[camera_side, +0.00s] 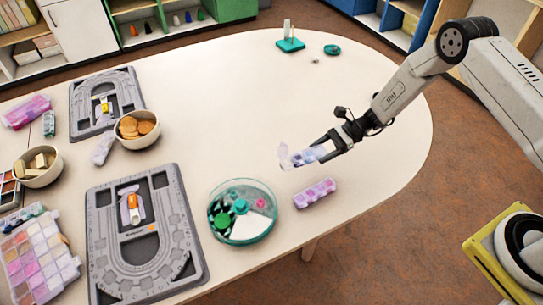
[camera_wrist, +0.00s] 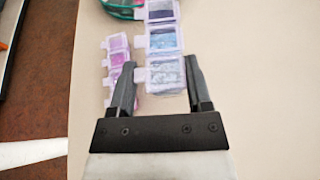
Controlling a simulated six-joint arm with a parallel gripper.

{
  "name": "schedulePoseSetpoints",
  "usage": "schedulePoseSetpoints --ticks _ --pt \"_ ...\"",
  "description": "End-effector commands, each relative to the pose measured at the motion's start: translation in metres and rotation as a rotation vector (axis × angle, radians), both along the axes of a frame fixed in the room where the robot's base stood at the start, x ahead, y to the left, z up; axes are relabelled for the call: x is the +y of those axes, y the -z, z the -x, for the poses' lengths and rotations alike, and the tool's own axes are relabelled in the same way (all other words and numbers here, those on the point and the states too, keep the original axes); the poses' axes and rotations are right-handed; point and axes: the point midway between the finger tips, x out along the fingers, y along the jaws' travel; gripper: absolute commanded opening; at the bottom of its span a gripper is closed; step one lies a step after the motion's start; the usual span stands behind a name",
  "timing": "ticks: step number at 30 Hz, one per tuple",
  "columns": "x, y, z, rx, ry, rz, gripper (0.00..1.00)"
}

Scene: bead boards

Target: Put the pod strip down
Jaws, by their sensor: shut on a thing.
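My gripper (camera_side: 332,147) is shut on a pod strip (camera_side: 302,157), a row of small clear lilac-lidded boxes with blue and grey contents. In the side view the strip is held above the table, though its exact height is hard to tell. In the wrist view the strip (camera_wrist: 163,45) extends forward from between the fingers (camera_wrist: 160,88). A second strip with pink and purple contents (camera_side: 315,194) lies on the table just below the held strip in the side view. It also shows to the left of the held strip in the wrist view (camera_wrist: 118,58), partly hidden by a finger.
A round clear teal-rimmed tray (camera_side: 242,238) stands left of the lying strip. Two grey bead boards (camera_side: 185,232) (camera_side: 78,121), bowls (camera_side: 137,143) and bead boxes fill the left side. A teal stand (camera_side: 290,44) is at the back.

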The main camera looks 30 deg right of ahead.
Motion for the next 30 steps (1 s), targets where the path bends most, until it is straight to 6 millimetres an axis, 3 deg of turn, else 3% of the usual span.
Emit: schedulePoseSetpoints --ticks 12,30 --pt "0.004 0.033 -0.027 -0.001 -0.001 0.0 0.07" --pt "0.006 0.049 -0.035 0.001 -0.001 0.0 0.07"
